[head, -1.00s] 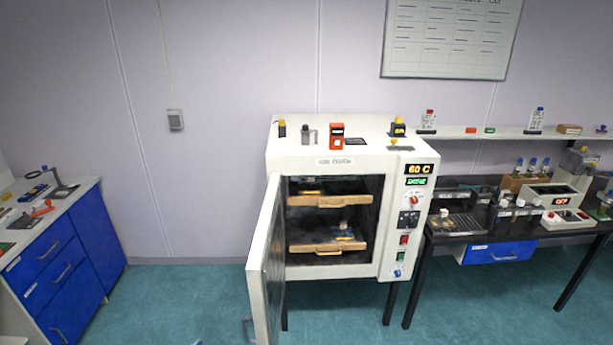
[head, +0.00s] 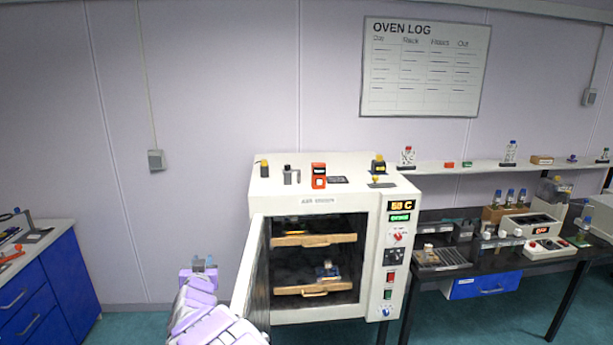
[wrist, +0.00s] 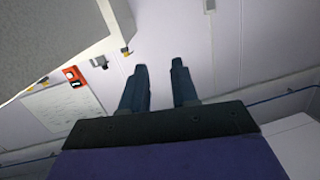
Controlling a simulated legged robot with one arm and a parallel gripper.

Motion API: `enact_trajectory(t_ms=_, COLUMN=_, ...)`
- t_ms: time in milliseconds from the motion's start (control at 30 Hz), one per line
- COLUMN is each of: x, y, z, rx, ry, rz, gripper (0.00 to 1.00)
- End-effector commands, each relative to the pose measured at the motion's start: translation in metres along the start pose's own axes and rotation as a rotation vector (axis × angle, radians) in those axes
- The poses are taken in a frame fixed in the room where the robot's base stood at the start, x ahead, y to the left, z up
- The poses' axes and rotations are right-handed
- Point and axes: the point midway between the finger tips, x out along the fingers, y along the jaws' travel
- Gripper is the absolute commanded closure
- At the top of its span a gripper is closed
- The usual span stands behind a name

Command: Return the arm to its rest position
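My arm, with purple and white links, rises from the bottom of the head view, left of the oven's open door. My gripper (head: 204,264) is at its upper end, in front of the wall and apart from the oven. In the wrist view my gripper (wrist: 160,82) shows two dark fingers spread apart with nothing between them, only pale wall beyond.
The white oven (head: 328,184) stands centre with its door (head: 250,275) swung open near my arm. Two wooden racks (head: 315,240) sit inside, the lower holding a small item. A blue cabinet (head: 60,285) stands left and a black bench (head: 480,260) right.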

Motion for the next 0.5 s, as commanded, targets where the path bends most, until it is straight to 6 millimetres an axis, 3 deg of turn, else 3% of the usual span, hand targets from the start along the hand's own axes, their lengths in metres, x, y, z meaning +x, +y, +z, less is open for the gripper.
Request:
enact_trajectory(t_ms=33, x=-0.004, y=0.015, z=-0.015, rx=-0.005, ry=-0.023, rz=-0.007, gripper=0.71)
enact_trajectory(t_ms=200, x=-0.026, y=0.057, z=-0.035, rx=-0.021, ry=-0.151, rz=-0.038, gripper=0.71)
enact_trajectory(t_ms=367, x=-0.058, y=0.094, z=-0.043, rx=-0.029, ry=-0.282, rz=-0.052, gripper=0.71)
enact_trajectory(t_ms=500, x=-0.1, y=0.131, z=-0.045, rx=-0.028, ry=-0.414, rz=-0.05, gripper=0.71)
